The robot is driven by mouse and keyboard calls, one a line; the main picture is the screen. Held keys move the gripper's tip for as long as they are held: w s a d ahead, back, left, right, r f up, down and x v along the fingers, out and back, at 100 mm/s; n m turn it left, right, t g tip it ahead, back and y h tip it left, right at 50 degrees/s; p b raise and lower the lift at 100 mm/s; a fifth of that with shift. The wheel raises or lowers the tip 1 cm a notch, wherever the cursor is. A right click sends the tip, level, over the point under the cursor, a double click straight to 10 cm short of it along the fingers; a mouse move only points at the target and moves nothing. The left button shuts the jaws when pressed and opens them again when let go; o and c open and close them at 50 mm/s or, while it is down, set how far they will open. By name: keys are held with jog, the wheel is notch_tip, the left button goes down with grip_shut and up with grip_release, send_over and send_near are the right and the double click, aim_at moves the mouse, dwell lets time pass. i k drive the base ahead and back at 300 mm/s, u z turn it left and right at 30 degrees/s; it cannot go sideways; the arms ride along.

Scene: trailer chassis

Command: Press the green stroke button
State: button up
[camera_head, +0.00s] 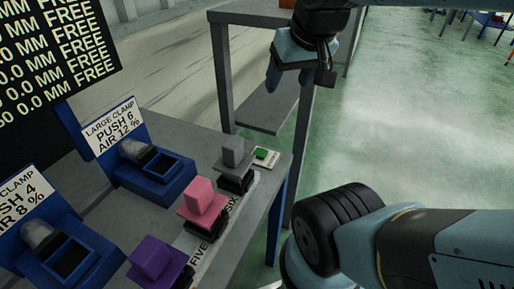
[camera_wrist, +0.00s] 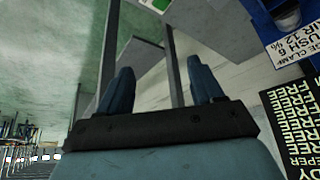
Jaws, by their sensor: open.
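The green stroke button (camera_head: 262,153) is a small green block on a pale plate at the right end of the grey bench. In the wrist view the green button (camera_wrist: 160,4) shows at the top edge, partly cut off. My gripper (camera_head: 292,76) hangs above and beyond the button in the head view, clear of it and touching nothing. In the wrist view my gripper (camera_wrist: 162,70) has its two blue fingers apart, with nothing between them.
Grey (camera_head: 234,154), pink (camera_head: 201,196) and purple (camera_head: 157,258) blocks on stands line the bench edge, left of the button. Blue clamp units (camera_head: 152,178) with white signs stand behind them. A grey frame table (camera_head: 262,108) stands beyond; green floor lies right.

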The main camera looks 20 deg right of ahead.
aim_at(261, 153)
jog(key=z, duration=0.55)
jog(key=k, duration=1.4)
jog(key=u, duration=0.65)
jog(key=i, duration=1.05)
jog(key=z, duration=0.1)
